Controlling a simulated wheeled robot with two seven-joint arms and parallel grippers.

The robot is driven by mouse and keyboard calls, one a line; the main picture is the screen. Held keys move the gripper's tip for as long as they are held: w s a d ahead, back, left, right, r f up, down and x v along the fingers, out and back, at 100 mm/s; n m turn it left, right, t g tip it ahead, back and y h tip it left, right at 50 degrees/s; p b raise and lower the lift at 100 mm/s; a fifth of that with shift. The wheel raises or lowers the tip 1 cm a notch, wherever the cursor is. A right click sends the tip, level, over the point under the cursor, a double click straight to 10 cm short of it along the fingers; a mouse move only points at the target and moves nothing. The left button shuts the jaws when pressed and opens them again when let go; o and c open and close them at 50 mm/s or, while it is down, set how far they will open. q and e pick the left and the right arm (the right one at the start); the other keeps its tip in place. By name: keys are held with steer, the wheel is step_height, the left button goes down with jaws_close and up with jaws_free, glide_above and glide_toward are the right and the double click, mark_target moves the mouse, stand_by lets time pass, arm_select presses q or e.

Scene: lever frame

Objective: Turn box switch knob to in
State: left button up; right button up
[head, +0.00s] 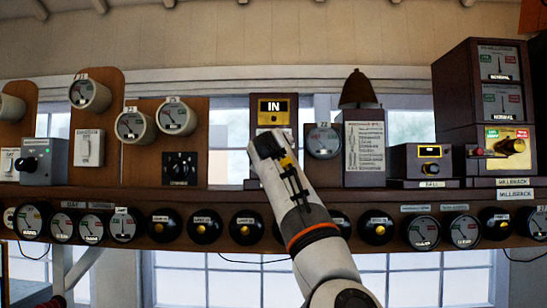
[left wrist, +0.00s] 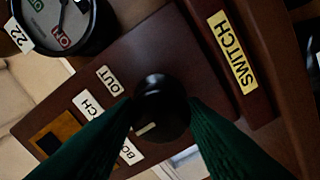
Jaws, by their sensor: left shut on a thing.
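The box switch is a brown wooden box (head: 262,130) with a yellow-framed window and an IN plate (head: 273,106) at its top, left of centre in the head view. Its round black knob (left wrist: 162,100) shows in the left wrist view, with a short white mark at its lower left. An OUT plate (left wrist: 110,80) is beside the knob. My left gripper (left wrist: 162,113) is shut on the knob, with a dark green finger at each side. The fingers partly hide the box's name plate. In the head view my left arm hides the knob. My right gripper is not in view.
A round dial numbered 22 (head: 323,140) is just right of the box. A tall case (head: 365,150) stands farther right. Several black round instruments (head: 204,226) line the shelf front below. A yellow SWITCH plate (left wrist: 232,52) is on the shelf edge.

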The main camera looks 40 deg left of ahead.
arm_select(q)
steer(key=o, duration=1)
steer(key=b+v, duration=0.6)
steer(key=v, duration=0.6)
steer(key=shift+f, duration=0.1)
